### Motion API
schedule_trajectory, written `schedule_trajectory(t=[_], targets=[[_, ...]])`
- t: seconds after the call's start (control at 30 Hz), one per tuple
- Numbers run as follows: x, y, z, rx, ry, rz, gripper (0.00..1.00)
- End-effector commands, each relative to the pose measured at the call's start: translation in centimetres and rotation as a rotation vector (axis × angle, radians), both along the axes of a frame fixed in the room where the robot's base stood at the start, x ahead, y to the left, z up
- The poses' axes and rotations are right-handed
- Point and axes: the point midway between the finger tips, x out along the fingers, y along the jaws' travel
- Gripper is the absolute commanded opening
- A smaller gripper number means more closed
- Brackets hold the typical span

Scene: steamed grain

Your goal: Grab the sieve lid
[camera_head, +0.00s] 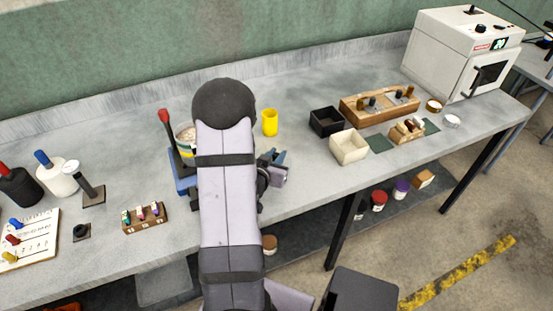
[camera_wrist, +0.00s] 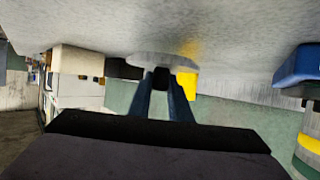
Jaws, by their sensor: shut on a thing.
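My gripper (camera_wrist: 160,82) is shut on the black knob (camera_wrist: 161,78) of a flat grey disc, which looks like the sieve lid (camera_wrist: 150,59). The wrist picture is upside down, with the bench top along its upper part. The lid is close to the bench surface; I cannot tell whether it touches. In the head view, my gripper (camera_head: 275,158) is at the right side of my arm, above the bench, and I cannot make out the lid there. My arm hides part of the bench.
A yellow cup (camera_head: 269,123) stands just behind my gripper. A blue-based device with a red-tipped lever (camera_head: 165,117) and a striped container (camera_head: 184,139) are left of my arm. A black box (camera_head: 326,122) and a cream box (camera_head: 349,147) stand to the right.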

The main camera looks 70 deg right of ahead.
Motion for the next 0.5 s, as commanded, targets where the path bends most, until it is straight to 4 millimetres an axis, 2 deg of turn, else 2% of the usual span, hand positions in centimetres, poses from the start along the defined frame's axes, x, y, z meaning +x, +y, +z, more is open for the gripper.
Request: schedule_trajectory(t=[0.5], targets=[[0.0,0.0,6.8,-0.004,-0.003,-0.001,0.00]])
